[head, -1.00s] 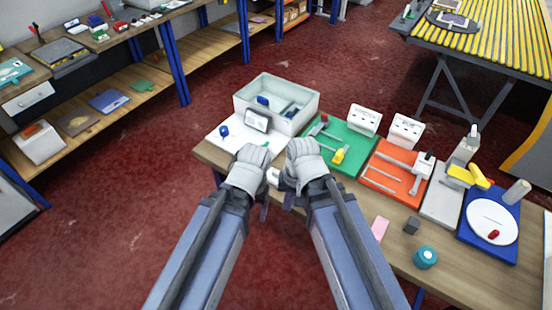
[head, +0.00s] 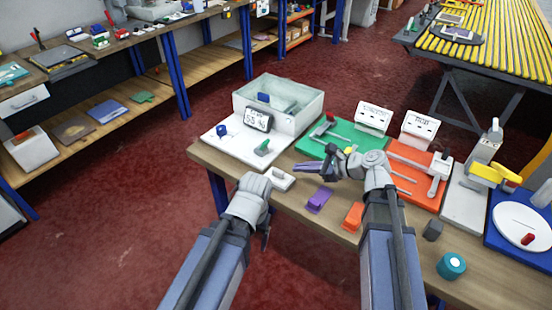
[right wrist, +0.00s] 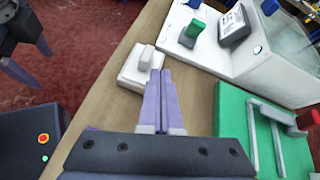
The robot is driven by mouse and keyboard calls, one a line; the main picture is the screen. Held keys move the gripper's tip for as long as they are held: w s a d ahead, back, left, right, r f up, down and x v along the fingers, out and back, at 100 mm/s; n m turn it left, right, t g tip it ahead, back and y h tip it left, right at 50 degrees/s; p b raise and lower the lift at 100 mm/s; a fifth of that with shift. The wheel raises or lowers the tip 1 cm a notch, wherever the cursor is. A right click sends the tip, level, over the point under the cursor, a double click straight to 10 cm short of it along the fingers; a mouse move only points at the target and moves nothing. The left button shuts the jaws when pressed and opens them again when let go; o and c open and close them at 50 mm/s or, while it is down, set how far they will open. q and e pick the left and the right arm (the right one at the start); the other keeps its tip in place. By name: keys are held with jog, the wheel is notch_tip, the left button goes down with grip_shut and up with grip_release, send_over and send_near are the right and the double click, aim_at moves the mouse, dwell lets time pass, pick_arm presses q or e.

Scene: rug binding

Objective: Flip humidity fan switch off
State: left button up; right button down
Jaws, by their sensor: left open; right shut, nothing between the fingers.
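A clear humidity box (head: 300,112) stands at the back left of the table on a white base (head: 225,140). Its display (head: 258,119) reads about 55 %. A green lever (head: 262,147) stands on that base; it also shows in the right wrist view (right wrist: 195,27). A small white block with a raised rocker-like top (head: 281,179) lies in front of it, also in the right wrist view (right wrist: 140,70). Neither has a readable label. My right gripper (head: 302,169) is shut and empty, its fingertips (right wrist: 160,74) beside the white block. My left gripper (head: 266,236) is open, low at the table's front edge.
A green board (head: 335,130) and an orange board (head: 405,157) with tools lie right of the humidity base. Purple (head: 319,199) and orange (head: 353,216) blocks lie near the front edge. A grey block (head: 432,230) and a teal roll (head: 451,266) are further right.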

aim_at(264, 146)
jog(key=w+d+m, duration=0.1)
jog(key=d+m+t+b, duration=0.1)
jog(key=shift+w+d+r+m+y, duration=0.1)
jog(key=shift+w+d+m+y, duration=0.1)
jog(key=shift+w+m+y, duration=0.15)
jog(key=shift+w+d+r+m+t, duration=0.3)
jog(key=shift+d+r+m+t, duration=0.1)
jog(key=shift+m, duration=0.15)
pick_arm(q)
notch_tip(264, 146, down, 2)
jog(key=shift+f, duration=0.1)
pick_arm(e)
jog(key=shift+f, duration=0.1)
jog(key=b+x, duration=0.4)
jog(key=x, duration=0.6)
jog(key=shift+f, duration=0.1)
jog(key=shift+w+a+r+p, duration=0.4)
jog(key=shift+a+r+p, duration=0.1)
jog(key=shift+a, duration=0.1)
jog(key=shift+w+a+r+p, duration=0.4)
jog(key=shift+w+a+p, duration=0.05)
jog(key=shift+a, duration=0.1)
jog(key=shift+w+a+r, duration=0.1)
jog(key=shift+w+a, duration=0.1)
jog(key=shift+a, duration=0.2)
pick_arm(q)
jog(key=shift+f, duration=0.85)
